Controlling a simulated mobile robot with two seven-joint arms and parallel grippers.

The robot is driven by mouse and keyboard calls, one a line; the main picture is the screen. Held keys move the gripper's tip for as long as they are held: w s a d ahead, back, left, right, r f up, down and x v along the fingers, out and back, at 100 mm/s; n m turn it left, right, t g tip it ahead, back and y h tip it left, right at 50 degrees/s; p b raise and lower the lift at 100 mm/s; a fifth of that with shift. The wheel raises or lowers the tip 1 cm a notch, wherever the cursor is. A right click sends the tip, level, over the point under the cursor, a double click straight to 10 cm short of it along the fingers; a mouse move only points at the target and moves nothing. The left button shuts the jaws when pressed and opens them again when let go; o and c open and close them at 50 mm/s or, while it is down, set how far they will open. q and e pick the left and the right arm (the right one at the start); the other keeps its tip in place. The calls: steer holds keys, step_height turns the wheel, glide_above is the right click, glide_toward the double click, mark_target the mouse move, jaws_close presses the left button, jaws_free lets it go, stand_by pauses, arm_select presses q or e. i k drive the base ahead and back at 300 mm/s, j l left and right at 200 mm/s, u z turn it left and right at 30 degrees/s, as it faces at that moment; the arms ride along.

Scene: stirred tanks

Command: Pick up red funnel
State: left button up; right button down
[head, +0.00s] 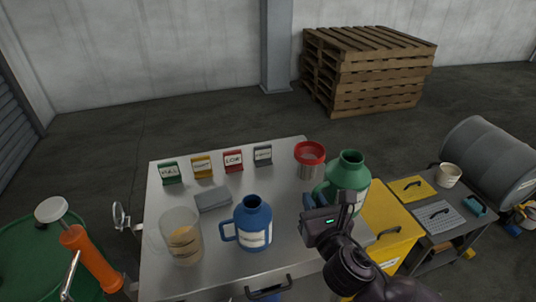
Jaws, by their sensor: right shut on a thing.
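The only thing that could be the red funnel (310,148) is a wide red ring at the back right of the metal table. It sits on top of a grey, see-through-looking cup (311,171); whether the two are one piece I cannot tell. The green jug (349,172) stands just in front and to the right of it. My right gripper (328,204) is in front of the red funnel, apart from it, at the green jug's handle side. It is shut, apparently on the green jug; its fingertips are partly hidden. My left gripper is not in view.
On the table (222,277) stand a blue jug (254,226), a clear beaker (181,238), a grey cloth-like slab (213,199) and several label stands (233,161). A yellow box (390,222) adjoins the right side. The table's back right is crowded; its middle is clearer.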

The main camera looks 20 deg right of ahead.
mark_target(307, 152)
steer(key=k, duration=0.5)
steer(key=k+u, duration=0.15)
steer(key=u, duration=0.75)
steer(key=l+u, duration=0.15)
steer(key=l, duration=0.15)
steer(key=k+l+u, duration=0.15)
steer(key=l, duration=0.15)
steer(key=k+l, duration=0.1)
steer(key=l, duration=0.3)
steer(key=k+l, duration=0.1)
steer(key=l, duration=0.3)
steer(key=k+l, duration=0.1)
steer(key=l, duration=0.35)
steer(key=k+l, duration=0.1)
steer(key=l, duration=0.3)
